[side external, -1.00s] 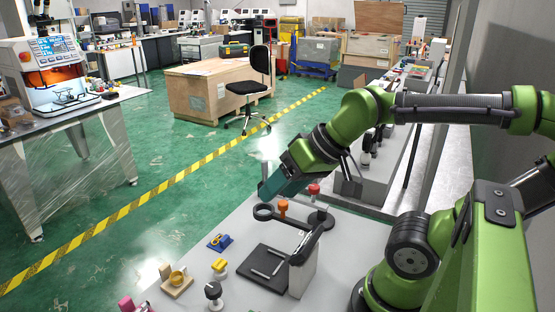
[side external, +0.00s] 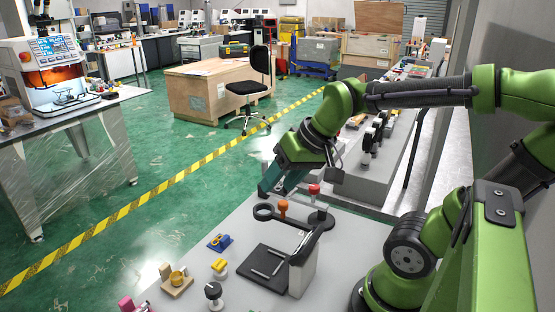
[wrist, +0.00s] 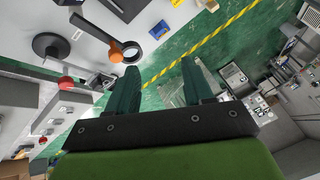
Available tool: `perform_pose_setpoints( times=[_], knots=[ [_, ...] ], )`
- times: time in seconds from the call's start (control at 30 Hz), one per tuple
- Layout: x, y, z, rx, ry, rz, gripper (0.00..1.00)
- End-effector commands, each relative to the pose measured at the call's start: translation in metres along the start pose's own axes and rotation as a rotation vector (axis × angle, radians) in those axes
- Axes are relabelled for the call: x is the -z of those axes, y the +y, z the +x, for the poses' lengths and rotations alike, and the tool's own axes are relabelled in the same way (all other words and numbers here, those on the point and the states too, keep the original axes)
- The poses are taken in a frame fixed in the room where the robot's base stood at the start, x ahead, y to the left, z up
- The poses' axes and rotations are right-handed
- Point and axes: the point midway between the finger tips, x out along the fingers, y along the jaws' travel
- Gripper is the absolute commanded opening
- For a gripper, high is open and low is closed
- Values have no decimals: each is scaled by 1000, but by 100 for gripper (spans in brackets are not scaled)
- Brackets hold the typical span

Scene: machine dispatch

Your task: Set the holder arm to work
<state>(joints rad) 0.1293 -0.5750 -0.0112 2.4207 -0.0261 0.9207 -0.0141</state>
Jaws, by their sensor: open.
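The holder arm is a black bar with a round base (side external: 321,220), an orange knob (side external: 283,208) and an open ring (side external: 263,212) at its left end. A red knob (side external: 314,189) shows above the base. In the wrist view, the base (wrist: 50,46), orange knob (wrist: 116,52) and ring (wrist: 131,51) lie at upper left, beyond my left finger. My gripper (side external: 275,188) is open and empty, pointing down above and behind the ring and orange knob. In the wrist view its two green fingers (wrist: 159,68) are well apart, with floor visible between them.
On the white table, a grey upright block (side external: 303,275) and black plate (side external: 262,268) stand in front of the holder. A blue-and-yellow part (side external: 219,242), yellow piece (side external: 219,266), black knob (side external: 213,292) and wooden block (side external: 177,284) lie left.

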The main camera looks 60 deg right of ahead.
Motion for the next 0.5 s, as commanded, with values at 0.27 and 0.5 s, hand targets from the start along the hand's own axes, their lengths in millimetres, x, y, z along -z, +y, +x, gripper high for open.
perform_pose_setpoints(
  times=[0.27,0.5],
  knots=[
    [93,95,26,-222,-224,-62,51],
    [136,168,29,-263,-441,-290,51]
  ],
)
